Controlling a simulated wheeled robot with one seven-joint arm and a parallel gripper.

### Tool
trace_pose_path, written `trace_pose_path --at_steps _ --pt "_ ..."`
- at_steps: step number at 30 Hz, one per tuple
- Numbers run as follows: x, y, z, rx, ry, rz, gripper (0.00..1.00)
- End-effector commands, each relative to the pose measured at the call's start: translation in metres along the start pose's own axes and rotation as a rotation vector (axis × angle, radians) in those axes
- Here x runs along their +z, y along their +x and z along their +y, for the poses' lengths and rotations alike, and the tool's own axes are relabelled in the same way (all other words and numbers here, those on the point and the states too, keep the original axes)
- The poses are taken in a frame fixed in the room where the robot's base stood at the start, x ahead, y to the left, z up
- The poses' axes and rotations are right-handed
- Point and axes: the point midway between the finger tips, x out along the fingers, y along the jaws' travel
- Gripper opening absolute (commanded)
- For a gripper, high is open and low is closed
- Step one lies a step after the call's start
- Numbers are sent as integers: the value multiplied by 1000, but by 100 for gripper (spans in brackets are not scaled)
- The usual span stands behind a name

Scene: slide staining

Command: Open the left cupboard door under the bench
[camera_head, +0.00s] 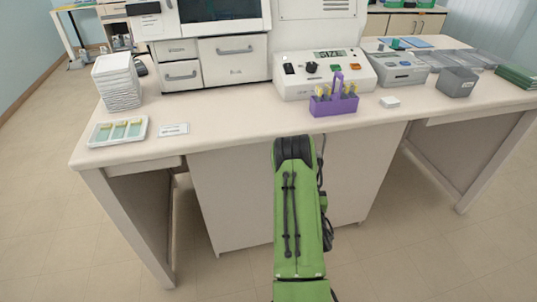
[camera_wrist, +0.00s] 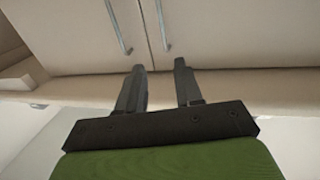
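The cupboard (camera_head: 232,195) stands under the bench (camera_head: 230,138), and its front is partly hidden behind my green arm. In the wrist view there are two pale, closed-looking doors, one on the picture's left (camera_wrist: 75,35) and one on the right (camera_wrist: 240,35). A narrow seam parts them. Each has a slim metal bar handle near the seam, one on the left (camera_wrist: 118,26) and one on the right (camera_wrist: 163,26). My gripper (camera_wrist: 159,68) has its two dark fingers apart with nothing between them. Their tips point toward the seam, short of both handles.
A pale ledge or edge (camera_wrist: 240,85) crosses the wrist view beside the doors. On the bench are a purple rack (camera_head: 334,104), a slide tray (camera_head: 118,131), a stack of white trays (camera_head: 117,82) and a staining device (camera_head: 322,76). Bench legs stand left and right; floor in front is clear.

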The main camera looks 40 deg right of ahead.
Motion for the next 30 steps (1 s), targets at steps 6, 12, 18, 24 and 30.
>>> trace_pose_path --at_steps 6,12,18,24,30 --pt "7 8 2 -21 -1 28 35" --pt "5 57 -1 -23 -4 27 35" --pt "4 107 -3 -24 -5 26 35" --pt "3 142 -1 -19 -3 24 35" --pt "3 152 -2 -19 0 23 35"
